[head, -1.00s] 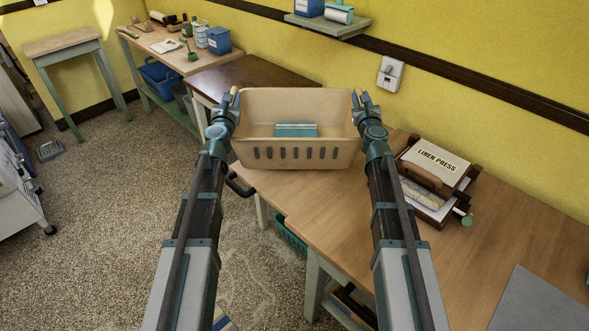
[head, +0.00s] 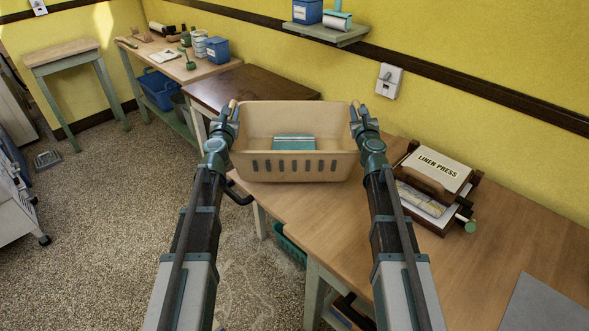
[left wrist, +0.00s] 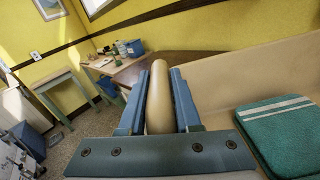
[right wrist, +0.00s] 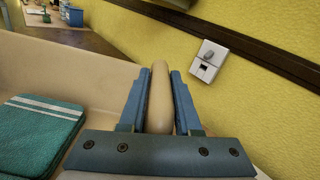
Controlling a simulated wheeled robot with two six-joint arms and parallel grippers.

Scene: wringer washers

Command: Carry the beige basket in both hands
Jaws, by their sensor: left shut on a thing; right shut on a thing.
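The beige basket (head: 297,168) is in the middle of the head view, upright and roughly level, between my two grippers. A folded teal cloth with white stripes (head: 293,142) lies inside it; it also shows in the left wrist view (left wrist: 283,135) and the right wrist view (right wrist: 38,130). My left gripper (head: 233,107) is shut on the basket's left handle (left wrist: 158,98). My right gripper (head: 356,108) is shut on its right handle (right wrist: 160,98). Whether the basket's underside touches the wooden table (head: 330,215) behind and below it cannot be told.
A linen press (head: 440,175) stands on the table to the right, with a grey sheet (head: 540,308) nearer me. A dark-topped table (head: 250,84) is behind the basket. A wall shelf (head: 327,33) hangs above. Speckled floor (head: 120,220) is open to the left.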

